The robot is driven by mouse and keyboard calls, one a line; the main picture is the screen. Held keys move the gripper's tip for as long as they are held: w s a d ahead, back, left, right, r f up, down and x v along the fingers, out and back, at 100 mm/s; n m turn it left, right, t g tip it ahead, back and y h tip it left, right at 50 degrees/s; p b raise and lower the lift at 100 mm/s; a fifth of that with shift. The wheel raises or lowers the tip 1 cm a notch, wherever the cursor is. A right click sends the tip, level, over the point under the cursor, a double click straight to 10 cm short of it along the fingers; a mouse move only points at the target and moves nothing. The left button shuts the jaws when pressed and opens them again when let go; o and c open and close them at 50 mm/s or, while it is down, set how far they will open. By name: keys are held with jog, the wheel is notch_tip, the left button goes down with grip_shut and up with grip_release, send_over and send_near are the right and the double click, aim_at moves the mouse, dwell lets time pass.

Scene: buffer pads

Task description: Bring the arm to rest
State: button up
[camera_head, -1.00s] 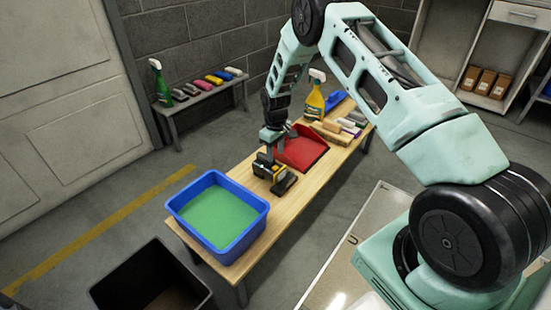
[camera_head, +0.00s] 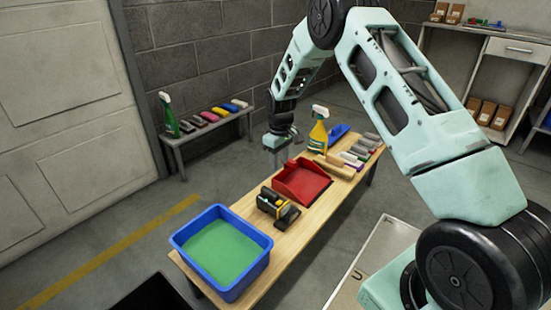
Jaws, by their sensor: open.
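My gripper (camera_head: 275,160) hangs at the end of my mint-green arm, at the left edge of the wooden bench (camera_head: 311,217). It points down and is open, with nothing seen between its fingers. It appears apart from the things on the bench. My arm arches from the lower right up to the top and down to the gripper.
On the bench are a blue tub (camera_head: 232,285) with green inside, a black and yellow object (camera_head: 278,207), a red dustpan (camera_head: 302,181), a yellow spray bottle (camera_head: 319,133) and several small items. A low side bench (camera_head: 176,143) holds a green spray bottle (camera_head: 169,117) and several coloured pads.

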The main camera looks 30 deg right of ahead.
jog(key=s+a+r+n, duration=0.1)
jog(key=s+a+r, duration=0.4)
jog(key=a, duration=0.2)
jog(key=s+a+r+y, duration=0.1)
jog(key=s+a+r, duration=0.35)
jog(key=a, duration=0.25)
jog(key=s+a+r+n, duration=0.1)
jog(key=s+a+r, duration=0.35)
jog(key=a, duration=0.25)
jog(key=s+a+r+n, duration=0.1)
jog(key=s+a+r, duration=0.1)
jog(key=s, duration=1.1)
jog(key=s+a+r+n, duration=0.1)
jog(key=s+a+r, duration=0.15)
jog(key=s, duration=1.05)
notch_tip(320, 180, up, 26)
jog(key=p, duration=2.6)
jog(key=shift+w+a+f, duration=0.15)
jog(key=shift+a+f, duration=0.05)
jog(key=shift+f, duration=0.05)
